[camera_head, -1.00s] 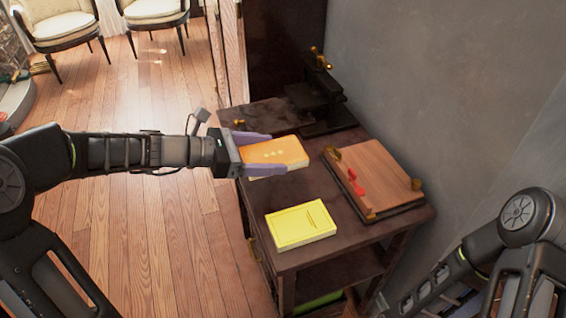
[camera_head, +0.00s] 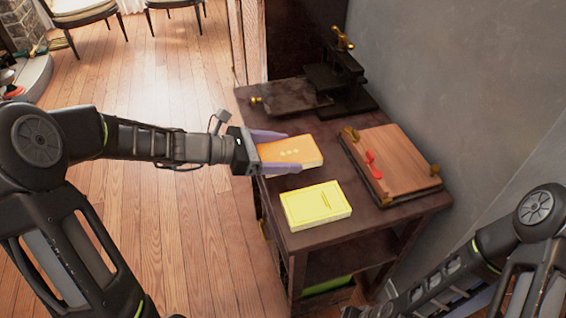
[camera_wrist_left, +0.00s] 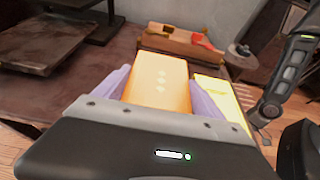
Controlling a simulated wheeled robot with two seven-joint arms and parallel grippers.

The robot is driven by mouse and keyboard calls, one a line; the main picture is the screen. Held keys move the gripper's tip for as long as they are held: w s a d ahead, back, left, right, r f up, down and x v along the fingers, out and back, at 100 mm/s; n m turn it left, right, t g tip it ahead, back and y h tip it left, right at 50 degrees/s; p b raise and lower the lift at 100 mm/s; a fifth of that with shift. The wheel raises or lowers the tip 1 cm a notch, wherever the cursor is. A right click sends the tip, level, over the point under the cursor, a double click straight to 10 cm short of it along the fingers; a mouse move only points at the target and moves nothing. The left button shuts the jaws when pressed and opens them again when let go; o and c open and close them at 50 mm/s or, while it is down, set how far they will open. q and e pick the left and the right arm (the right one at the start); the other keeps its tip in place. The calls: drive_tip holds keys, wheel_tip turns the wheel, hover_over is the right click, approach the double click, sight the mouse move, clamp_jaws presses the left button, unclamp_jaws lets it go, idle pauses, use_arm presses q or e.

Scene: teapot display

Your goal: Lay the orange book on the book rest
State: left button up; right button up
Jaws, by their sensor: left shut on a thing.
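The orange book (camera_head: 293,151) is between the two purple fingers of my left gripper (camera_head: 282,152), which is shut on it.
A yellow book (camera_head: 316,205) lies on the dark table (camera_head: 330,236) in front of the orange book. A black press with brass knobs (camera_head: 340,85) stands at the back beside the grey wall. A narrow bare strip of tabletop lies between the books and the book rest.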

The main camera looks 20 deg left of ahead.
use_arm(q)
drive_tip(key=shift+f+b, duration=0.45)
drive_tip(key=shift+f, duration=1.4)
drive_tip(key=shift+f, duration=0.25)
drive_tip(key=o, duration=1.5)
drive_tip(key=shift+r, duration=0.1)
drive_tip(key=shift+c, duration=0.2)
drive_tip(key=shift+r, duration=0.2)
drive_tip(key=p+v, duration=0.1)
drive_tip(key=v, duration=1.1)
